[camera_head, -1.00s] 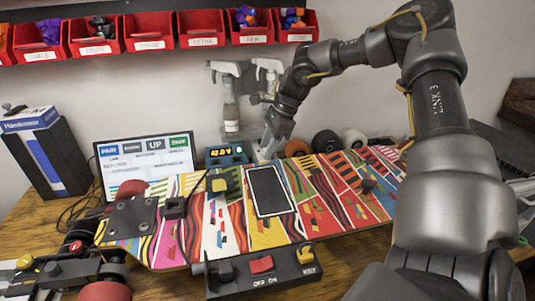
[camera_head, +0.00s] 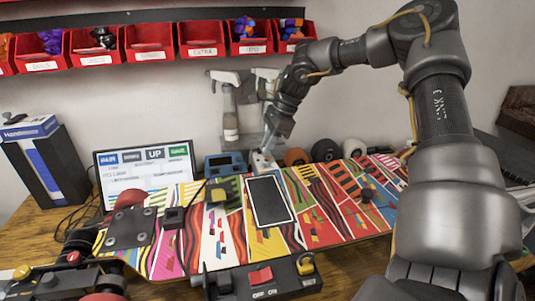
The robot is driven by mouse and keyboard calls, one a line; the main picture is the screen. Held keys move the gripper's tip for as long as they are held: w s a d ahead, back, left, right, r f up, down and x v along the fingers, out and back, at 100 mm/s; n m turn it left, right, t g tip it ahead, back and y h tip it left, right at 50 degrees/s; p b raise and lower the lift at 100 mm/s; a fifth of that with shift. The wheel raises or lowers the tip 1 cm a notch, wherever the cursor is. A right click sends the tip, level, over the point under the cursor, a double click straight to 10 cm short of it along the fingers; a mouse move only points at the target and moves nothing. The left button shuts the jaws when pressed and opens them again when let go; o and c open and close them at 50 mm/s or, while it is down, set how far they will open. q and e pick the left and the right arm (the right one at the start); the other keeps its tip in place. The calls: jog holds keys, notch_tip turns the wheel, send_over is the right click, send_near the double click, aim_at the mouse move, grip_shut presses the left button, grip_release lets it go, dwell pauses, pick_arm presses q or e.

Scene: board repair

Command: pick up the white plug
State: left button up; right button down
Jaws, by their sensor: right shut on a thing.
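My right gripper (camera_head: 267,150) reaches down behind the skateboard deck, beside the blue meter. It is shut on a small white piece at its tips, which I take to be the white plug. Its outline is too small to separate clearly from the white block (camera_head: 262,163) just below. I cannot tell whether the plug touches that block. My left gripper is not in view.
A colourful skateboard deck (camera_head: 330,222) with a black panel spans the table. Spray bottles (camera_head: 229,115) stand behind the gripper, wheels (camera_head: 325,150) to its right. The blue meter (camera_head: 225,164), a screen and a switch box (camera_head: 262,278) are nearby. Red bins hang above.

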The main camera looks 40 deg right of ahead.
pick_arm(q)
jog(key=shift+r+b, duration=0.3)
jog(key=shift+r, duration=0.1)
pick_arm(e)
jog(key=s+a+r, duration=0.6)
jog(key=s+r, duration=0.4)
jog(key=s, duration=0.2)
jog(key=shift+s+a, duration=0.15)
jog(key=shift+a, duration=0.25)
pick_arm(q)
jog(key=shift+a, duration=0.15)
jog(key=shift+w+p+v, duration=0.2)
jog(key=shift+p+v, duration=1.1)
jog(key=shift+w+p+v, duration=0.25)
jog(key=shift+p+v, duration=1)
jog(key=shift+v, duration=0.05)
pick_arm(e)
jog(key=w+a, duration=0.1)
jog(key=w, duration=1.4)
jog(key=shift+a+r, duration=0.35)
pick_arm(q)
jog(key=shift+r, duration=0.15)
pick_arm(e)
jog(key=shift+w, duration=0.15)
